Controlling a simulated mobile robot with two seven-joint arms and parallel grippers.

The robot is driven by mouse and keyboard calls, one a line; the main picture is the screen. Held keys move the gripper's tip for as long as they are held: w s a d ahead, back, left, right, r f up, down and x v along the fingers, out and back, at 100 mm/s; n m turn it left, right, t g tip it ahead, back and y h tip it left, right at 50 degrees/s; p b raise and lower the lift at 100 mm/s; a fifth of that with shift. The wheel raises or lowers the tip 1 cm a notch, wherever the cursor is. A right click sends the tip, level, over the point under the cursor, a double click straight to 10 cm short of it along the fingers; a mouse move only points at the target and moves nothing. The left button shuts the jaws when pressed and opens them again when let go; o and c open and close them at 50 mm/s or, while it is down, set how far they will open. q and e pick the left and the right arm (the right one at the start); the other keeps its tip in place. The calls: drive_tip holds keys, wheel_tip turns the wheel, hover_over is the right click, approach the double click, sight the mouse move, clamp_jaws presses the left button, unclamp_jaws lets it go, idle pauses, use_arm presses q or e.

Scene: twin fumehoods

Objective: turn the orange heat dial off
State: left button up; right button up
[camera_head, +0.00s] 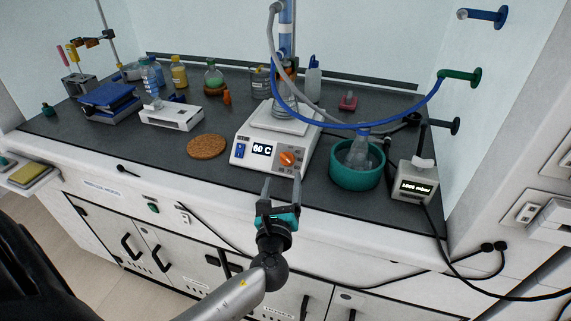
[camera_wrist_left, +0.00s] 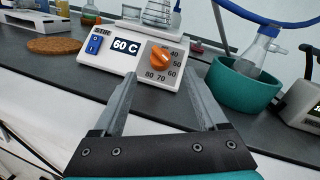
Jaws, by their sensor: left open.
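The orange heat dial (camera_head: 287,158) is on the front panel of a white hotplate (camera_head: 255,135), at the panel's right side. In the left wrist view the dial (camera_wrist_left: 160,57) has numbers from 40 to 80 around it, and the display (camera_wrist_left: 125,46) beside it reads 60 C. A blue switch (camera_wrist_left: 95,44) is left of the display. My left gripper (camera_head: 282,182) is open and empty, just in front of the hotplate. In the left wrist view its fingers (camera_wrist_left: 164,90) point toward the panel, with the dial beyond and between them, apart from both. My right gripper is not in view.
A teal bowl (camera_head: 355,178) holding a flask stands right of the hotplate, beside a pressure gauge box (camera_head: 412,186) reading about 1000 mbar. A cork mat (camera_head: 206,147) lies to the left. Hoses (camera_head: 345,125) hang behind. The bench's front edge is clear before the hotplate.

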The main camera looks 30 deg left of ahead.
sight(286, 161)
use_arm(q)
drive_tip(key=x, duration=0.7)
drive_tip(key=shift+w+a+b, duration=0.1)
drive_tip(key=shift+w+b, duration=0.05)
drive_tip(key=shift+b, duration=0.2)
clamp_jaws()
